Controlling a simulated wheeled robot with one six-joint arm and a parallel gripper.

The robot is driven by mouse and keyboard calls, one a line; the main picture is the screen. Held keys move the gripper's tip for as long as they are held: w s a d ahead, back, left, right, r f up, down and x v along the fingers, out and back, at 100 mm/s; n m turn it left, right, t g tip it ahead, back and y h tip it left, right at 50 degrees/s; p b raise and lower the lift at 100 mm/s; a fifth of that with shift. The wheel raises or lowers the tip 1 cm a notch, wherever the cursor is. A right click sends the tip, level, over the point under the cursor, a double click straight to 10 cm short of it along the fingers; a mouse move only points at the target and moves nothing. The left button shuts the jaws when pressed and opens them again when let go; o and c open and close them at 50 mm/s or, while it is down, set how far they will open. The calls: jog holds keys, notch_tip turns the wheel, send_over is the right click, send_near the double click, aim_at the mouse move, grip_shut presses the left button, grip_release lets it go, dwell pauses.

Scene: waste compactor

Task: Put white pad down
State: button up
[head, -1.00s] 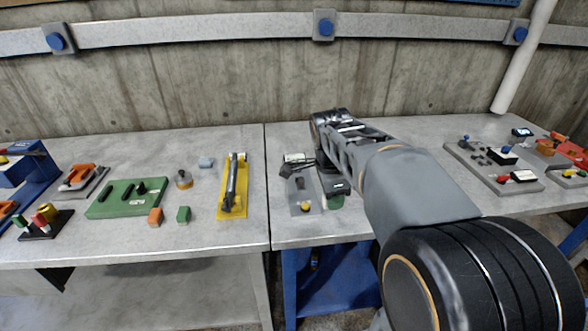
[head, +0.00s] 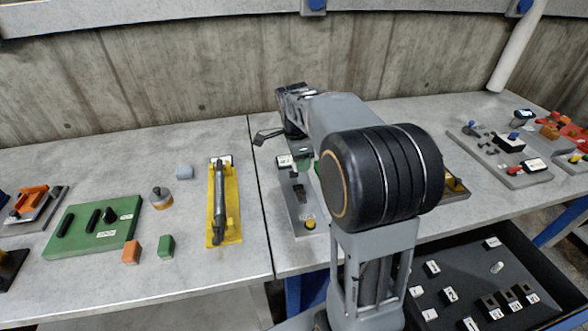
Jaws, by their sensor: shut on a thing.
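My gripper (head: 274,134) is at the back of the right-hand bench, beyond my bent arm, with a dark finger sticking out to the left above the bench top. It is shut on the white pad, but I cannot make the pad out clearly between the fingers. A small white patch (head: 284,161) shows on the grey board (head: 299,212) just below the gripper; I cannot tell whether it is a label or a pad. My arm hides much of the area to the right.
The left bench (head: 110,278) holds a green board (head: 92,226), a yellow holder (head: 233,231) with a dark bar, and small blocks. On the right are a grey board (head: 480,150) and an open black drawer (head: 450,262) of labelled pieces. Bare bench lies left of the gripper.

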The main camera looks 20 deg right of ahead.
jog(key=w+f, duration=0.3)
jog(key=w+d+f, duration=0.1)
jog(key=w+f, duration=0.2)
jog(key=shift+d+f+p, duration=0.1)
jog(key=shift+f+p, duration=0.05)
jog(key=shift+p, duration=0.15)
jog(key=shift+w+f, duration=0.2)
jog(key=shift+f, duration=1.5)
jog(key=shift+f+b, duration=0.45)
jog(key=shift+f, duration=0.15)
jog(key=o, duration=0.9)
jog(key=shift+o, duration=0.2)
jog(key=shift+r, duration=0.1)
